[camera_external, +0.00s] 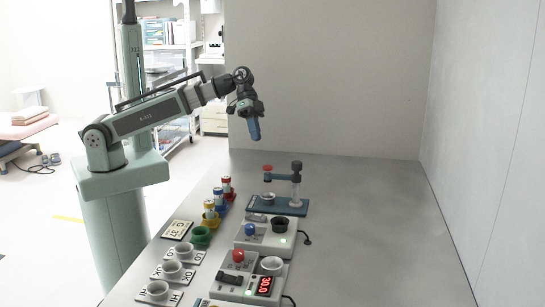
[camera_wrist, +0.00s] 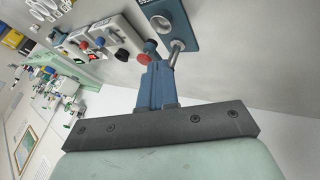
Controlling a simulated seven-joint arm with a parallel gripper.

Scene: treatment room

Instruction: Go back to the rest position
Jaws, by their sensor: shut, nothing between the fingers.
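My gripper (camera_external: 256,137) hangs in the air above the far left part of the grey table, its blue fingers pointing down. It is clear of the table and of everything on it in the outside view. In the wrist view the blue fingers (camera_wrist: 155,68) are together with nothing visible between them. My arm reaches out from its column at the left, raised and bent.
On the grey table (camera_external: 390,230) stand a blue stand with a red knob (camera_external: 267,168), a device with a black cup (camera_external: 280,225), a device with a red display (camera_external: 264,286), white cups (camera_external: 171,269) and colored vials (camera_external: 227,184). The table's right side is clear.

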